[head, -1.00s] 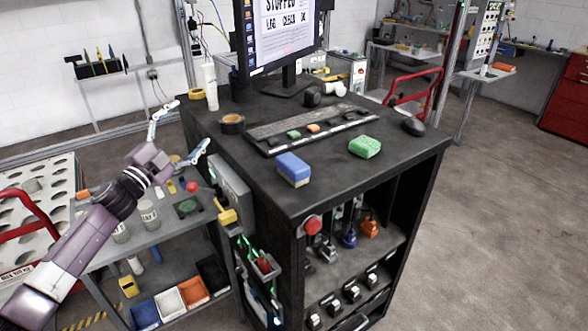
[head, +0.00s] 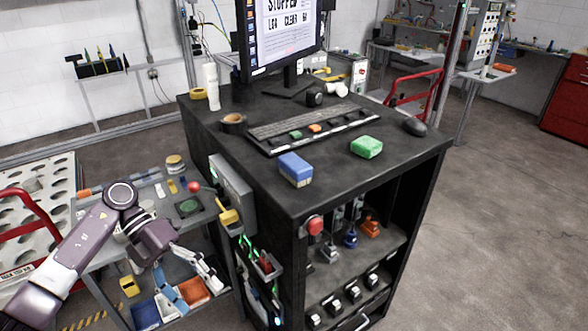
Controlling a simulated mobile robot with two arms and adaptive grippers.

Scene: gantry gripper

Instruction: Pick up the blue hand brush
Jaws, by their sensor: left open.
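The blue hand brush (head: 295,168) lies on the black top of the workstation cabinet (head: 330,180), near its front left edge. It looks like a blue block with a pale lower side. My left gripper (head: 198,292) is open and empty, pointing down in front of the lower grey side table. It is left of the cabinet, below its top and well apart from the brush. My right gripper is not in view.
A grey control box (head: 231,188) sticks out from the cabinet's left side.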

